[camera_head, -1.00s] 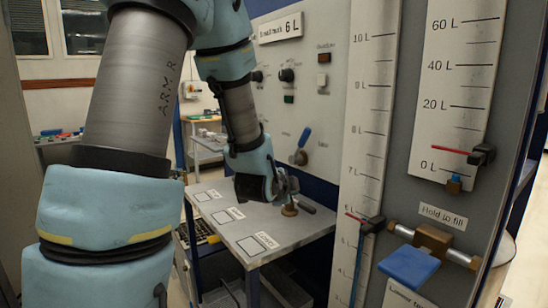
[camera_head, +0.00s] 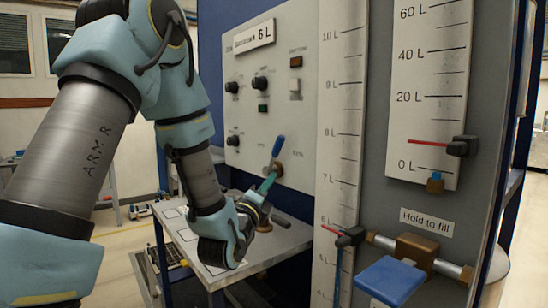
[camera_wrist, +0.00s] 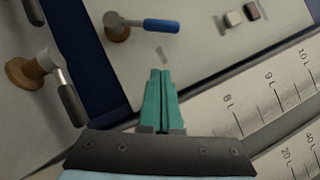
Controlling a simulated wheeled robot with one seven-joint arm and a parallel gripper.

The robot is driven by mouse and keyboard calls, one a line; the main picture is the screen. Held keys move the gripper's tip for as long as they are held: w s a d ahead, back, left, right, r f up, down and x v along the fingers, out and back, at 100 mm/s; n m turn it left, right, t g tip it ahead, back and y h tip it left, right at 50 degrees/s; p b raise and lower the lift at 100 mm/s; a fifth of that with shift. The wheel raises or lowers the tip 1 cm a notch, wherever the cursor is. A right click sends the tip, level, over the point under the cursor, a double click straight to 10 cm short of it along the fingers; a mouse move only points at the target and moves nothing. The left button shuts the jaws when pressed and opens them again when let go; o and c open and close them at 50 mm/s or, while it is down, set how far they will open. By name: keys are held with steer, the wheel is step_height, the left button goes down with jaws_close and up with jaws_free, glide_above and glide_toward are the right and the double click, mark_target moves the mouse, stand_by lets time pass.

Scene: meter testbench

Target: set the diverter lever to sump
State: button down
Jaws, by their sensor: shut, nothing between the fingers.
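A lever with a blue handle (camera_head: 278,146) and a brass-coloured pivot sits low on the grey panel; its handle points up, leaning slightly right. It also shows in the wrist view (camera_wrist: 160,25). The labels beside it are too small to read, so I cannot confirm that it is the diverter. My gripper (camera_head: 269,182), with green fingers, is shut and empty just below this lever's pivot. In the wrist view the fingertips (camera_wrist: 160,73) lie apart from the blue handle, near a small label on the panel.
A second lever with a dark handle (camera_head: 281,220) stands on a brass base on the bench (camera_head: 240,272), below my gripper. It is at left in the wrist view (camera_wrist: 71,104). To the right are a tall scale (camera_head: 340,110) and a blue hold-to-fill paddle (camera_head: 391,281).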

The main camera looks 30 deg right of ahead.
mark_target(276, 157)
steer(key=w+a+r+p+x, duration=0.1)
steer(key=p+x, duration=0.5)
steer(key=x, duration=0.7)
steer(key=shift+w+a, duration=0.25)
steer(key=shift+a, duration=0.2)
steer(key=shift+r, duration=0.15)
